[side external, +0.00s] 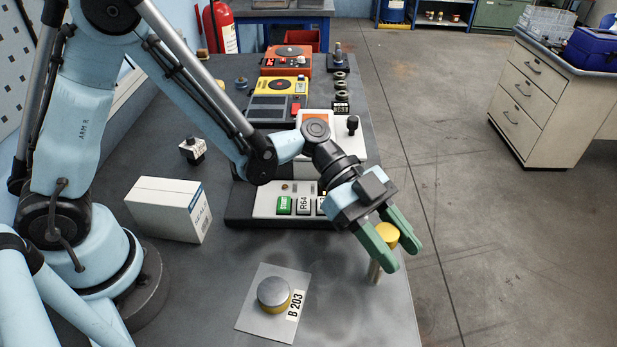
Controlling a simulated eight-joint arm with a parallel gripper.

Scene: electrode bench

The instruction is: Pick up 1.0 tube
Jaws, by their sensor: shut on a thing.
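My gripper (400,254) has two green fingers and points down and to the right near the table's right edge. It is shut on a tube with a round yellow top (384,232) and a thin metallic lower part. The near finger hides some of the tube. I see no readable 1.0 mark on it. The tube's lower end is close to the table top, and I cannot tell whether it touches.
A metal disc with a yellow rim (274,293) sits on a plate marked B 203. A white box (168,208) stands to the left. A console with START and R64 buttons (272,205) lies behind my gripper. The table's (350,320) front right is clear.

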